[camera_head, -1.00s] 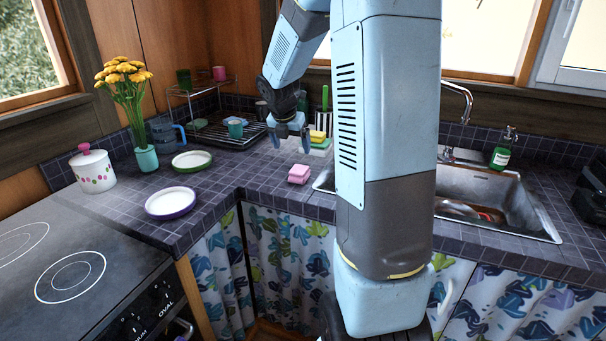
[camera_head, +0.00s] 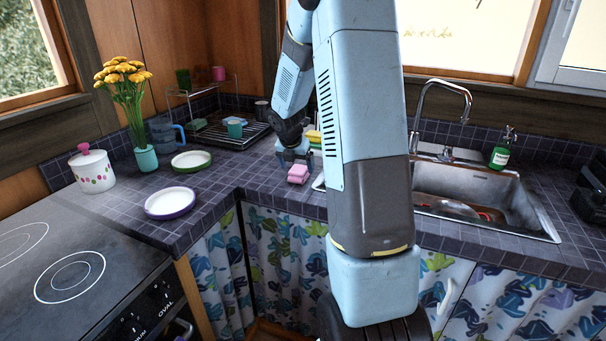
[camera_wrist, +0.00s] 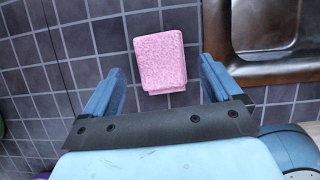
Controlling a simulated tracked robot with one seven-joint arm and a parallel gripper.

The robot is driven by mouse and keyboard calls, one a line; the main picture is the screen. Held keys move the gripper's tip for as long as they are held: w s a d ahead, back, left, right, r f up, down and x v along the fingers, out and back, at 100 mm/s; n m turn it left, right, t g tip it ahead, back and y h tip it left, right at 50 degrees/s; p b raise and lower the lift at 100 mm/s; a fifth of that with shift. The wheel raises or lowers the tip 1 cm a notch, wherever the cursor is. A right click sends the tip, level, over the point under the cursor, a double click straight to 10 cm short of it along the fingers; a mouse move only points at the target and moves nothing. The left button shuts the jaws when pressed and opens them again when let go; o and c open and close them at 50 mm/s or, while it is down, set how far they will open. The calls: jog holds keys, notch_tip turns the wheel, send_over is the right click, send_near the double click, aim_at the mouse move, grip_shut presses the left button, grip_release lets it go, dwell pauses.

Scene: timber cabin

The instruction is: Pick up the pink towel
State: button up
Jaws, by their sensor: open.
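The pink towel (camera_head: 298,174) is a small folded bundle on the dark tiled counter, left of the sink. In the wrist view the towel (camera_wrist: 161,62) lies flat on the tiles, ahead of and between the lines of my two fingers. My gripper (camera_head: 294,158) is open and empty, just above the towel in the head view. In the wrist view my gripper (camera_wrist: 160,85) shows its blue fingers spread wider than the towel, one on each side. I cannot tell the exact height left between fingertips and counter.
The metal sink (camera_head: 480,195) is right of the towel; its rim (camera_wrist: 270,72) is close to my right finger. A sponge (camera_head: 314,136) lies behind the towel. A white plate (camera_head: 170,202), a green-rimmed plate (camera_head: 192,160) and a dish rack (camera_head: 225,135) stand left, with clear counter between.

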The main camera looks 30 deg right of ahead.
aim_at(298, 169)
jog(key=x, duration=0.3)
jog(key=shift+w+d+f, duration=0.1)
jog(key=shift+w+d, duration=0.05)
jog(key=shift+d, duration=0.1)
jog(key=c, duration=1)
